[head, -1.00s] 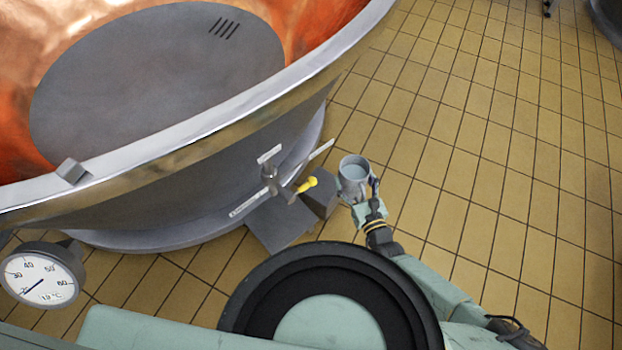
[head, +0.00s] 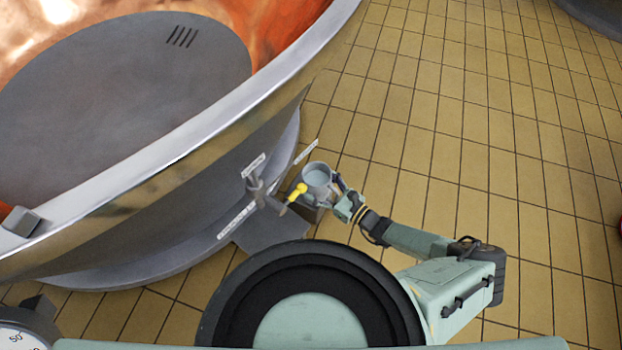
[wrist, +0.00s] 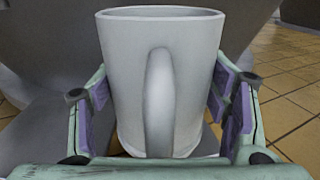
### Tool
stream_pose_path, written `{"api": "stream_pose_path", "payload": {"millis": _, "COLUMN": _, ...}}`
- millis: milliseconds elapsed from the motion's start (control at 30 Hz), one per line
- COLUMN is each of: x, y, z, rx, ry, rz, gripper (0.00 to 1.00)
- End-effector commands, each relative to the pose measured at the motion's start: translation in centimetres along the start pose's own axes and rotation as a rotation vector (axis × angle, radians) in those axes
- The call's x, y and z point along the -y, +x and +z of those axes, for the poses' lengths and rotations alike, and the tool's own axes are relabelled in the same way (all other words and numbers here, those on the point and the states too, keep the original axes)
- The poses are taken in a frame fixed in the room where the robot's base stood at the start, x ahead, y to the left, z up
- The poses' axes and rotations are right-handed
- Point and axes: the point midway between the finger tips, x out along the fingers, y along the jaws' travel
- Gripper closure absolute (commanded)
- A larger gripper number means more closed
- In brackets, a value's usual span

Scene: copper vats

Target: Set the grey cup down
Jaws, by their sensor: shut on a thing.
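The grey cup (head: 317,176) is upright in my gripper (head: 330,196), close to the side of the vat. In the wrist view the cup (wrist: 160,85) fills the middle, its handle facing the camera. The fingers of my gripper (wrist: 160,112) flank the cup on both sides, shut on it. In the head view the cup is right beside the yellow-handled tap (head: 297,192). The cup's base and whatever is under it are mostly hidden by my gripper.
The copper vat (head: 200,160) with its metal rim fills the left. A grey block (head: 270,236) stands at the vat's foot below the tap. A dial gauge (head: 15,338) is at the lower left. The tiled floor (head: 440,120) to the right is clear.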

Motion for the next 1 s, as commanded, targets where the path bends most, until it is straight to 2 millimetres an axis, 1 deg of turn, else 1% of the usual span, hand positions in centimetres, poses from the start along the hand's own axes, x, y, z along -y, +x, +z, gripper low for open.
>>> {"api": "stream_pose_path", "payload": {"millis": 33, "x": 0.4, "y": 1.1, "z": -0.2, "rx": 0.004, "ry": -0.001, "rz": 0.002, "gripper": 0.88}}
{"api": "stream_pose_path", "payload": {"millis": 100, "x": 0.8, "y": 2.2, "z": -0.2, "rx": 0.004, "ry": 0.000, "rz": 0.001, "gripper": 0.88}}
{"api": "stream_pose_path", "payload": {"millis": 200, "x": 1.4, "y": 3.2, "z": -0.3, "rx": 0.003, "ry": -0.001, "rz": 0.000, "gripper": 0.88}}
{"api": "stream_pose_path", "payload": {"millis": 333, "x": 1.6, "y": 4.1, "z": -0.3, "rx": 0.004, "ry": -0.001, "rz": 0.001, "gripper": 0.88}}
{"api": "stream_pose_path", "payload": {"millis": 433, "x": 2.1, "y": 5.2, "z": -0.8, "rx": 0.003, "ry": 0.001, "rz": -0.001, "gripper": 0.88}}
{"api": "stream_pose_path", "payload": {"millis": 500, "x": 2.0, "y": 5.0, "z": -2.4, "rx": 0.002, "ry": 0.001, "rz": -0.003, "gripper": 0.88}}
{"api": "stream_pose_path", "payload": {"millis": 600, "x": 2.0, "y": 5.0, "z": -3.6, "rx": 0.003, "ry": 0.001, "rz": -0.003, "gripper": 0.88}}
{"api": "stream_pose_path", "payload": {"millis": 700, "x": 2.1, "y": 4.9, "z": -4.0, "rx": 0.002, "ry": -0.001, "rz": -0.002, "gripper": 0.88}}
{"api": "stream_pose_path", "payload": {"millis": 1000, "x": 2.0, "y": 4.9, "z": -4.0, "rx": 0.002, "ry": -0.001, "rz": 0.000, "gripper": 0.88}}
